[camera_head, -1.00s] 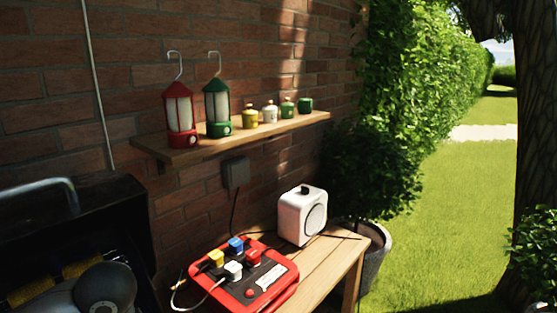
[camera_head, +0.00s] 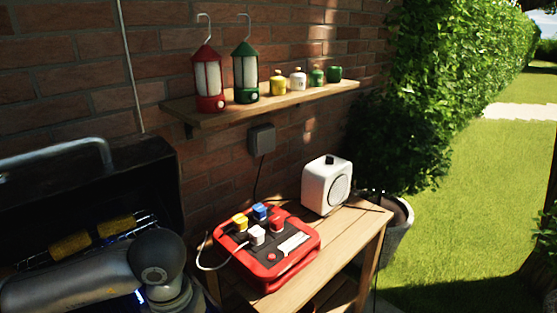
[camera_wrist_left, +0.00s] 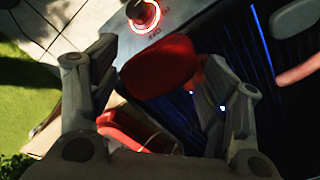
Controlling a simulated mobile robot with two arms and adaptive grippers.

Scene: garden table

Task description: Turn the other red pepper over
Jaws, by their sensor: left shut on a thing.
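In the left wrist view, my left gripper (camera_wrist_left: 154,62) has a finger on each side of a red pepper (camera_wrist_left: 158,68) and is shut on it. The pepper shows a smooth, rounded red face. It appears above the front edge of the grill, whose dark grate (camera_wrist_left: 265,45) has blue flames below. Another small red piece shows behind the pepper; I cannot tell what it is. In the head view, my left arm (camera_head: 80,285) reaches across the grill, and its gripper is hidden. My right gripper is not in view.
A pinkish sausage-like item (camera_wrist_left: 300,71) lies on the grate. Yellow corn (camera_head: 70,246) sits on the rack under the open grill lid (camera_head: 60,185). A lit knob (camera_wrist_left: 142,14) is on the grill front. A red box (camera_head: 270,270) with coloured blocks and a white speaker (camera_head: 326,186) stand on the wooden side table.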

